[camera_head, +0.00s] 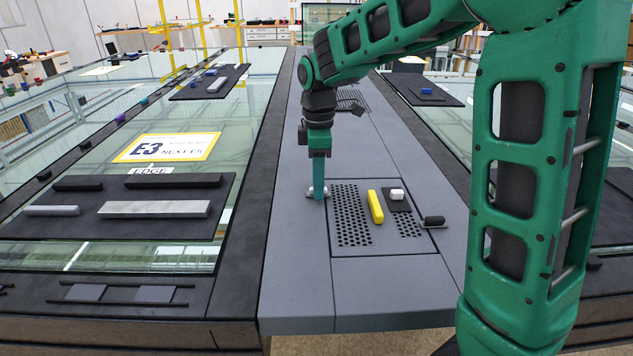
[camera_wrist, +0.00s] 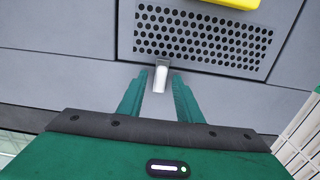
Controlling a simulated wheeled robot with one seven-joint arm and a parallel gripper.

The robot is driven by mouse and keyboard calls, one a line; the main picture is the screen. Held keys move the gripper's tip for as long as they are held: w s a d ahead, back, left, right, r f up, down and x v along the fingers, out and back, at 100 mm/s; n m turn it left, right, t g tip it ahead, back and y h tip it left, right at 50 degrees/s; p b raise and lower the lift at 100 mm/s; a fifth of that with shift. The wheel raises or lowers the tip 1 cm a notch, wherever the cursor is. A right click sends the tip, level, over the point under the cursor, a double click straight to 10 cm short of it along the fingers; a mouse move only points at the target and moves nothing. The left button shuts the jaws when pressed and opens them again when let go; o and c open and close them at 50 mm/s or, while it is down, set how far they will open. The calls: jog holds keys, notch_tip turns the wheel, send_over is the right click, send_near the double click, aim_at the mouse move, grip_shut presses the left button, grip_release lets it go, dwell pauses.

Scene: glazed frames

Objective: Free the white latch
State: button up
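The white latch (camera_wrist: 161,76) is a small pale bar with a grey end at the edge of a perforated panel (camera_wrist: 195,62). In the wrist view it lies between the fingertips of my gripper (camera_wrist: 160,84), with a narrow gap visible on each side. My gripper is open. In the head view, my gripper (camera_head: 319,194) points down at the panel's left edge, and its fingers mostly hide the latch. A dark latch (camera_head: 433,221) sits at the panel's right edge.
A yellow bar (camera_head: 375,207) lies on the perforated panel, beside a white block (camera_head: 397,194) on a dark pad. On the left, a dark tray (camera_head: 80,220) holds several bars, near a sign marked E3 (camera_head: 168,147). The grey deck in front of the panel is clear.

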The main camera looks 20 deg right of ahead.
grip_shut()
dwell(0.3)
jog(key=m, duration=0.4)
jog(key=shift+m, duration=0.4)
jog(key=m, duration=0.4)
jog(key=shift+w+r+m, duration=0.1)
jog(key=shift+m, duration=0.2)
jog(key=m, duration=0.4)
jog(key=shift+m, duration=2.2)
